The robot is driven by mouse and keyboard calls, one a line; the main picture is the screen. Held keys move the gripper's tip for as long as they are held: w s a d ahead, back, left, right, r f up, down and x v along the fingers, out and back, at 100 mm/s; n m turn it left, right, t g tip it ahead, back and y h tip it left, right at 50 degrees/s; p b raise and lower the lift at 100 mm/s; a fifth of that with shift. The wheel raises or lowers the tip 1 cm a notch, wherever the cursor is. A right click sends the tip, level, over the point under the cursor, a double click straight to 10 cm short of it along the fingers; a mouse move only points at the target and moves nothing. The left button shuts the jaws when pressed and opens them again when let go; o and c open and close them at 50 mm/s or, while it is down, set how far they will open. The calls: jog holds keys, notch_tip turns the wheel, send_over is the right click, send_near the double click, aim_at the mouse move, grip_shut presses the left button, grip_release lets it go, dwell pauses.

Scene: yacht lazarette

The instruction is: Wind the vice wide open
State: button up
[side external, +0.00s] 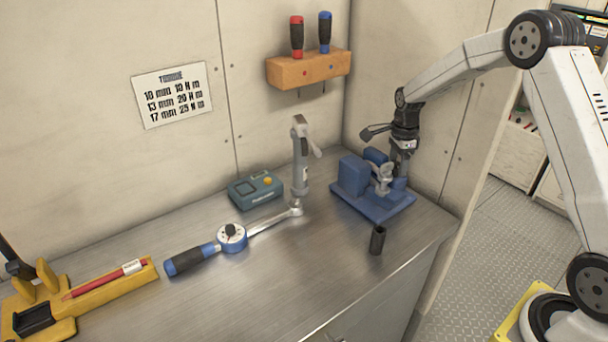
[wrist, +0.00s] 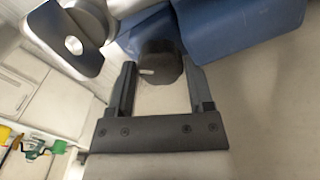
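The blue vice (side external: 372,206) stands at the right end of the metal bench. Its two blue jaw blocks (side external: 353,176) show a gap between them in the side view. A grey metal piece (side external: 382,178) sits by the jaws; a grey plate with a hole (wrist: 72,42) shows in the wrist view. My gripper (side external: 401,176) points down at the right side of the vice. In the wrist view my gripper's fingers (wrist: 160,75) are apart, with a dark faceted knob (wrist: 160,66) between their tips. Narrow gaps show beside the knob; contact is not clear.
A dark socket (side external: 377,240) stands in front of the vice. A torque wrench (side external: 232,237), teal box (side external: 256,190), grey upright tool (side external: 300,165) and yellow holder (side external: 100,300) lie left. A wooden screwdriver rack (side external: 308,69) is on the wall above.

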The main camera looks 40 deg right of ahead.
jog(key=shift+w+a+m, duration=0.1)
jog(key=shift+m, duration=0.3)
